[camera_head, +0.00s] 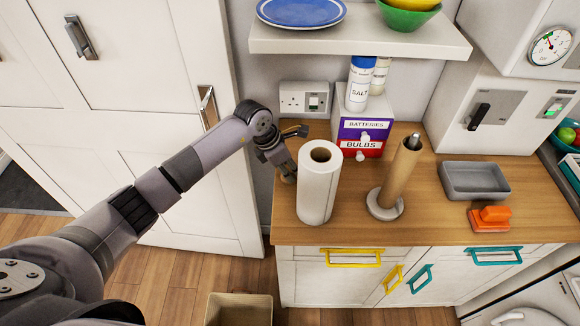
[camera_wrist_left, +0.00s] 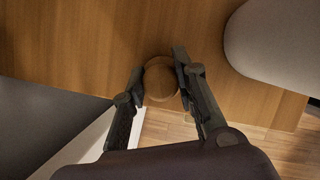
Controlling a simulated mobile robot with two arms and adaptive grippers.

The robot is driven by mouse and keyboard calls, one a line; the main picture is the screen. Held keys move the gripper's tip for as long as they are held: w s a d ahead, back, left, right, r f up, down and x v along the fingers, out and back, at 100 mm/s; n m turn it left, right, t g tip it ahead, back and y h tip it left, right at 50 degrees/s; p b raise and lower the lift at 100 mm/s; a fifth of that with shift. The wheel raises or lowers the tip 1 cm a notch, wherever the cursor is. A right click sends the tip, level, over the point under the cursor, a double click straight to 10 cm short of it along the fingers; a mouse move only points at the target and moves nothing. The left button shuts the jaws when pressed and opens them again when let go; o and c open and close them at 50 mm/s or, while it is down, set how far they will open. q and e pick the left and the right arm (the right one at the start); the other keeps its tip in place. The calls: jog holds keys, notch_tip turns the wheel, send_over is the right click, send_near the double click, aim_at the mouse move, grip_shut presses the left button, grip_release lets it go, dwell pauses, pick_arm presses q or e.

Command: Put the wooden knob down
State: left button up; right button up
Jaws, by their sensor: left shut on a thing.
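My left gripper (camera_head: 288,172) is at the left end of the wooden worktop (camera_head: 345,230), just left of the white paper roll (camera_head: 316,190). In the left wrist view my left gripper (camera_wrist_left: 160,88) is shut on the round wooden knob (camera_wrist_left: 160,78), with one finger on each side. The knob is over the worktop (camera_wrist_left: 110,35) near its edge; I cannot tell whether it touches the surface. In the head view the knob is mostly hidden by the fingers and cannot be made out clearly. My right gripper is not in view.
The paper roll also shows in the left wrist view (camera_wrist_left: 275,45), close to the gripper. A brown cardboard tube (camera_head: 400,175) stands on a round grey base (camera_head: 384,206). A labelled drawer box (camera_head: 365,130), grey tray (camera_head: 475,180) and orange object (camera_head: 490,218) stand farther right.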

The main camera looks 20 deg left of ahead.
pick_arm(q)
jog(key=o, duration=0.6)
jog(key=shift+c, duration=0.2)
jog(key=o, duration=0.4)
jog(key=shift+c, duration=0.2)
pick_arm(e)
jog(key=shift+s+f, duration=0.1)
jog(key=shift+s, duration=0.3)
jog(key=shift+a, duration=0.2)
pick_arm(q)
jog(key=shift+r+p, duration=0.1)
jog(key=shift+p, duration=0.2)
jog(key=shift+a+r, duration=0.15)
jog(key=shift+r, duration=0.15)
jog(key=b+v, duration=0.2)
jog(key=v, duration=0.9)
jog(key=shift+r+b, duration=0.15)
jog(key=shift+b, duration=0.25)
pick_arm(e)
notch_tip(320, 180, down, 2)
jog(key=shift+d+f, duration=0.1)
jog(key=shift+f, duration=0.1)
